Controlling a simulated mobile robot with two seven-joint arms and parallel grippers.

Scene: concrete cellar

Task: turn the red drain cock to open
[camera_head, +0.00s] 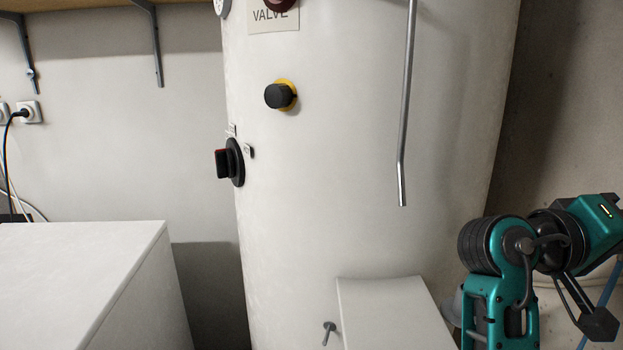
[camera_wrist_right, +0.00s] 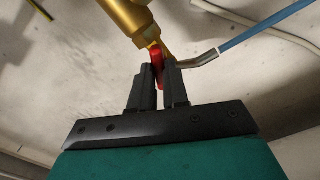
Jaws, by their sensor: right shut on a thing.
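The red drain cock (camera_wrist_right: 157,60) shows in the right wrist view as a narrow red lever below a brass body (camera_wrist_right: 127,18). My right gripper (camera_wrist_right: 158,78) has its two dark fingers closed around the red lever, one on each side. The fingers hide the lever's lower part. In the head view my right arm stands at the lower right; the drain cock and the right fingertips cannot be made out there. My left gripper is not in view.
A white tank (camera_head: 330,220) fills the middle, with a black knob (camera_head: 279,96), a black dial (camera_head: 233,163) and a metal pipe (camera_head: 404,110). White boxes stand at front (camera_head: 380,300) and left (camera_head: 80,265). A blue hose (camera_wrist_right: 265,28) joins a metal tube beside the cock.

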